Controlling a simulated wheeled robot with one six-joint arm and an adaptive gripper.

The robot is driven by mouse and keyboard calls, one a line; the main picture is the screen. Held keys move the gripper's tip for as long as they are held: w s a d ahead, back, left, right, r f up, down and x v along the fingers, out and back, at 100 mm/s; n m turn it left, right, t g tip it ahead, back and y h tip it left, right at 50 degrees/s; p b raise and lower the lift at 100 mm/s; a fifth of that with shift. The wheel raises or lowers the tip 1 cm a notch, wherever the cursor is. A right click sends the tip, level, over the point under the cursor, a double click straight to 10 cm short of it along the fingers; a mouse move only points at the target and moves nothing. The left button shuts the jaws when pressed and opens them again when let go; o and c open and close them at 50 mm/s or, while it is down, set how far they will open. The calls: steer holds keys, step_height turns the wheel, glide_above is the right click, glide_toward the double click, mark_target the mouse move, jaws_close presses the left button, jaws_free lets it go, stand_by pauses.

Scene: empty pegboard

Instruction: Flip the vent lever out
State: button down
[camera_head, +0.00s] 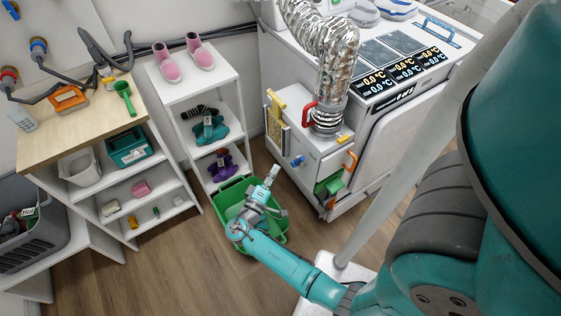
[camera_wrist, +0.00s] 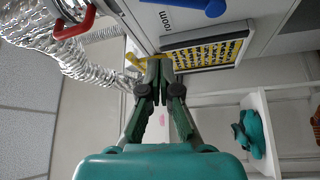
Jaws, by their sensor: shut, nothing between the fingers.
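My gripper (camera_head: 272,172) is shut and empty, above the green bin and left of the white cabinet (camera_head: 318,165). In the wrist view its fingertips (camera_wrist: 159,66) are together, with a yellow lever (camera_wrist: 134,62) just left of them; the depth gap is unclear. The yellow lever also shows in the head view (camera_head: 277,102), above a yellow grille (camera_head: 277,130) on the cabinet's left side. A red handle (camera_head: 308,117) sits at the base of the silver duct (camera_head: 335,75), and a blue lever (camera_head: 297,160) is on the front. No label marks which is the vent lever.
The green bin (camera_head: 228,195) stands on the floor below my gripper. An orange handle (camera_head: 351,161) and a green opening (camera_head: 329,186) are on the cabinet's front. A white shelf (camera_head: 203,70) with shoes stands to the left. Wood floor is clear at the lower left.

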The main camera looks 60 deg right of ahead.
steer(key=shift+a+f, duration=0.15)
steer(key=shift+a, duration=0.65)
steer(key=shift+f, duration=0.1)
